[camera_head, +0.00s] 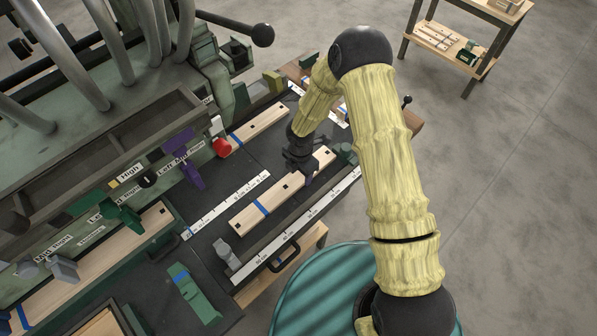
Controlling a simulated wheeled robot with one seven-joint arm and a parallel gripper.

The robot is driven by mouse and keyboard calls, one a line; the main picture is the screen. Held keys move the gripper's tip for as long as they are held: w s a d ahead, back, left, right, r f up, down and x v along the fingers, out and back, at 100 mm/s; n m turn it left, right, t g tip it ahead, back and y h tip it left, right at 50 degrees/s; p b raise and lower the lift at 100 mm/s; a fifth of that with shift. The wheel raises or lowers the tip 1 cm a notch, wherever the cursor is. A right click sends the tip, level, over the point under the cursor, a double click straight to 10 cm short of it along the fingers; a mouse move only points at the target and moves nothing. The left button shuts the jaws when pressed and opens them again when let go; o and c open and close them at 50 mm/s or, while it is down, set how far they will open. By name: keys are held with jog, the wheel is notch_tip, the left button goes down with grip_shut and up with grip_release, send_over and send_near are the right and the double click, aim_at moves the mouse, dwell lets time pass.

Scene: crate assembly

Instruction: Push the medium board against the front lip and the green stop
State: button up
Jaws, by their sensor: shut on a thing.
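The medium board (262,206) is a pale wooden plank with a blue band and dark holes. It lies flat on the dark bench top. My gripper (305,181) points down onto the board right of its middle and is shut on it; the fingertips are small and partly hidden. A dark green stop (346,152) sits by the board's right end; I cannot tell whether they touch. The front lip (301,226), with a white scale along it, runs along the bench's front edge. A dark strip shows between it and the board.
Another board (258,127) lies farther back, with a red knob (222,147) beside its left end. A long board (95,268) lies at lower left. A purple clamp (187,168) and green block (193,294) are nearby.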

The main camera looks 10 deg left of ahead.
jog(key=shift+w+d, duration=0.15)
jog(key=shift+w, duration=0.05)
jog(key=o, duration=1.2)
jog(key=shift+r+p, duration=3.55)
jog(key=shift+r, duration=0.95)
